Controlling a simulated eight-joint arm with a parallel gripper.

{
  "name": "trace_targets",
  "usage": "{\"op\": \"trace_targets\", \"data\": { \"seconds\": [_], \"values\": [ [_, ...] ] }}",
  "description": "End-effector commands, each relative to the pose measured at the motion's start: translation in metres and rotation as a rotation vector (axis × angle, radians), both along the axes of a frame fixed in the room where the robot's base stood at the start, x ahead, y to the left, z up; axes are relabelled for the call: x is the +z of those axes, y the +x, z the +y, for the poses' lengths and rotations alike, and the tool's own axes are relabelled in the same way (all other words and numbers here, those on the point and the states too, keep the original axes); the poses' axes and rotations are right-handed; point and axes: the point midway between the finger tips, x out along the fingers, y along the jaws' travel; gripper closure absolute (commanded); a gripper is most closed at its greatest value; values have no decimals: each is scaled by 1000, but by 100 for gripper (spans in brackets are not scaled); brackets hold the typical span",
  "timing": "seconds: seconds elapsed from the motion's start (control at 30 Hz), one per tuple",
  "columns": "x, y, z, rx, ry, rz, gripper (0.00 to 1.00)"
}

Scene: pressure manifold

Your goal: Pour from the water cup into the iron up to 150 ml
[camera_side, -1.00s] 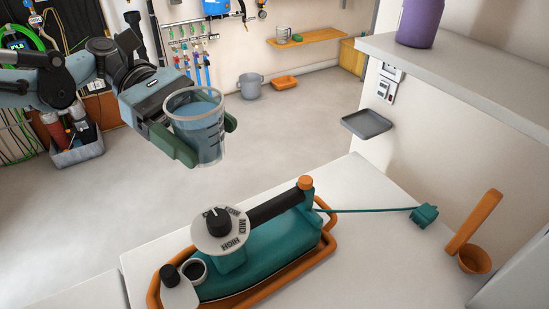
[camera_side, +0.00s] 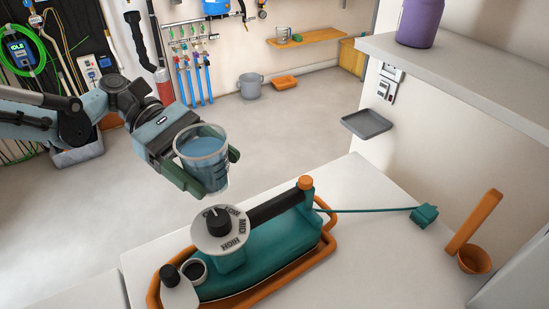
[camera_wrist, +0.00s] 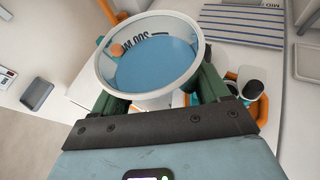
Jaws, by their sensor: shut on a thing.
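The clear water cup (camera_side: 203,160) holds blue water and has dark marks on its wall. My gripper (camera_side: 205,176) is shut on it, with green fingers on both sides, and holds it in the air up and left of the iron. The teal iron (camera_side: 265,261) rests in an orange tray frame (camera_side: 331,247) on the white counter. It has a dial, a black handle and a round opening (camera_side: 194,271) near its front left end. In the wrist view the cup (camera_wrist: 151,62) shows its water from above; it hides much of the iron.
An orange scoop-like cup (camera_side: 475,259) and the iron's teal plug (camera_side: 424,215) lie at the counter's right. A grey wall tray (camera_side: 367,124) and a shelf with a purple container (camera_side: 420,22) are at the right. The counter behind the iron is clear.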

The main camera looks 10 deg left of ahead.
Motion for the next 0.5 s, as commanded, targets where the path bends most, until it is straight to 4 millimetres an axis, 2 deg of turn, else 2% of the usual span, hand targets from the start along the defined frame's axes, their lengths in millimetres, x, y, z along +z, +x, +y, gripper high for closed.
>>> {"op": "trace_targets", "data": {
  "seconds": [0.5],
  "values": [
    [11,-14,0,-1,4,-234,64]
  ]
}}
